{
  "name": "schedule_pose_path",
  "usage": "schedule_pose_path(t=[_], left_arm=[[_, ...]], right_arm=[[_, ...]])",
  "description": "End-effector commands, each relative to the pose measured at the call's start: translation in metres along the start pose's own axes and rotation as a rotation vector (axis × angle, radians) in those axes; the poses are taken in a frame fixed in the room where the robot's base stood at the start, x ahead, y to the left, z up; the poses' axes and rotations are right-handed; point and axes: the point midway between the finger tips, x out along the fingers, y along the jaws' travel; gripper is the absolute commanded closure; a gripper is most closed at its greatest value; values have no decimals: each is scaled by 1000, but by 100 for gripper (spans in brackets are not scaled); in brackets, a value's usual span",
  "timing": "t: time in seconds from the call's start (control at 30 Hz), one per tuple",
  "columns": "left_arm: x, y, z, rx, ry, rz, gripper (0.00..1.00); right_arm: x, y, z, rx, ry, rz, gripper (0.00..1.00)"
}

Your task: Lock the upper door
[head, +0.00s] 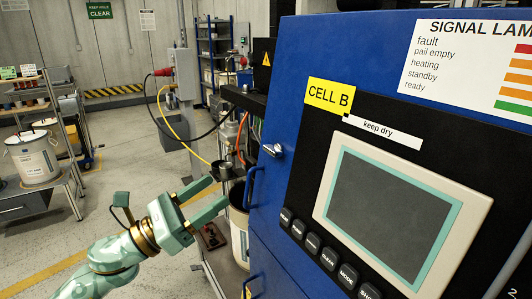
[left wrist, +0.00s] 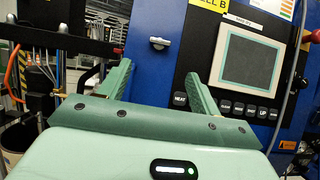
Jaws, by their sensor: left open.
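The blue upper door (head: 300,75) bears a yellow CELL B label, a dark panel and a screen. A small silver latch knob (head: 272,151) sits near its left edge; it also shows in the left wrist view (left wrist: 158,43), its wing lying roughly level. A blue bar handle (head: 253,187) is below the knob. My left gripper (head: 219,192) is open and empty, left of the handle and lower than the knob. In the left wrist view the knob shows beyond the gap between the fingers (left wrist: 157,70), with nothing between them. My right gripper is not in view.
Below is a lower blue door (head: 265,272). Hoses and a pail (head: 238,232) are left of the cabinet, close behind my left gripper. A shelf cart with a white pail (head: 33,160) stands far left. The floor between is mostly clear.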

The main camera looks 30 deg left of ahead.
Motion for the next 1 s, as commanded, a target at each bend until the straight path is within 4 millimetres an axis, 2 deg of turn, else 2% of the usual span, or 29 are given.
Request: schedule_pose_path(t=[0.3,0.5,0.7,1.0], left_arm=[[81,0,5,1,-4,-1,36],[118,1,3,-1,-3,1,36],[135,1,1,-2,-1,2,36],[137,1,0,-3,1,2,36]], right_arm=[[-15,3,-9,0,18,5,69],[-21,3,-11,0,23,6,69],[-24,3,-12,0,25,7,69],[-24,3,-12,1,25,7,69]])
